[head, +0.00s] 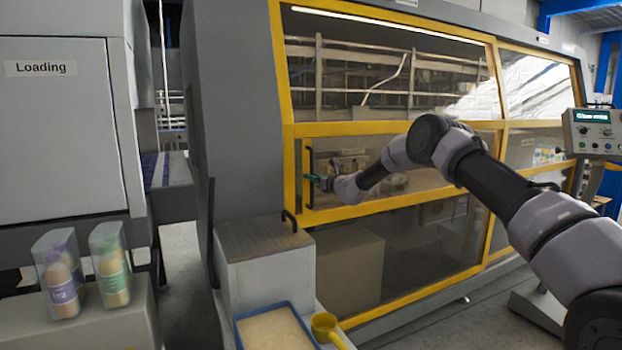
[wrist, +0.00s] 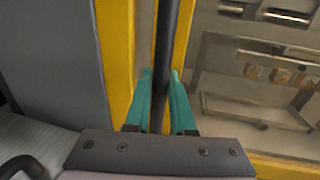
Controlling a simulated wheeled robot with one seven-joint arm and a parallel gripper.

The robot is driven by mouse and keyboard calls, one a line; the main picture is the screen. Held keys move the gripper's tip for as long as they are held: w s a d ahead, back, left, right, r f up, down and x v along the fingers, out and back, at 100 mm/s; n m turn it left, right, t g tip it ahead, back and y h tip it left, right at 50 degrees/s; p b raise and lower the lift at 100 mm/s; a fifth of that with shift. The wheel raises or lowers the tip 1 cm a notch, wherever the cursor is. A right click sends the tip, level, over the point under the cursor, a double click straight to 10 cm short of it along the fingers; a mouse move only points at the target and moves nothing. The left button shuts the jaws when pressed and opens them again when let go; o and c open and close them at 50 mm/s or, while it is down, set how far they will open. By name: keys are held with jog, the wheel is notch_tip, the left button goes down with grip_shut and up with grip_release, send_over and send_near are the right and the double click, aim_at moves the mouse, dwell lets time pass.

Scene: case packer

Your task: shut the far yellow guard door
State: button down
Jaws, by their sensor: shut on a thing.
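The yellow-framed guard door (head: 400,203) is a wide, low, see-through panel in the middle of the machine's front. A dark vertical bar handle (head: 309,158) stands at its left end; it also shows in the wrist view (wrist: 166,45). My gripper (head: 314,178) reaches the handle from the right. In the wrist view its teal fingers (wrist: 160,78) stand on either side of the bar and are shut on it. The door's left edge lies close to the fixed yellow frame (wrist: 117,60); I cannot tell whether a small gap remains.
A grey box with a ribbed top (head: 262,239) and a blue-rimmed tray (head: 240,335) stand below left of the handle. A yellow scoop (head: 326,324) lies beside the tray. A control panel (head: 594,132) is at the right. Two clear bottle packs (head: 112,270) stand at left.

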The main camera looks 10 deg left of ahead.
jog(key=shift+s+a+f, duration=0.1)
jog(key=shift+s+a, duration=0.1)
jog(key=shift+a, duration=0.1)
jog(key=c, duration=0.8)
grip_release()
jog(key=shift+a, duration=0.1)
jog(key=shift+o, duration=0.2)
jog(key=shift+d, duration=0.2)
jog(key=v, duration=1)
jog(key=shift+s+d, duration=0.25)
